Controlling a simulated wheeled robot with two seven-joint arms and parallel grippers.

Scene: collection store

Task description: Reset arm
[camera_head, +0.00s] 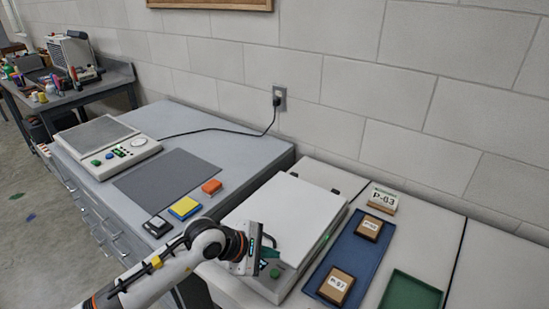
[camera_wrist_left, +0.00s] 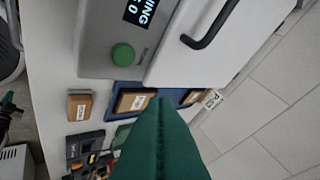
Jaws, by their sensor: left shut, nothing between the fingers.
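My left gripper (camera_head: 268,254) is at the front of a white lidded device (camera_head: 285,215), beside its green button (camera_head: 276,272). The green fingers (camera_wrist_left: 160,110) are shut together and empty in the left wrist view. That view also shows the device's green button (camera_wrist_left: 123,54), part of a lit display (camera_wrist_left: 141,12) and a dark handle (camera_wrist_left: 208,27) on the lid. The lid looks closed. My right gripper cannot be made out in either view.
Right of the device, a blue tray (camera_head: 349,253) holds two brown labelled boxes (camera_head: 336,286) (camera_head: 370,227). A P-63 card (camera_head: 383,199) stands behind it, and a green tray (camera_head: 412,292) lies to its right.

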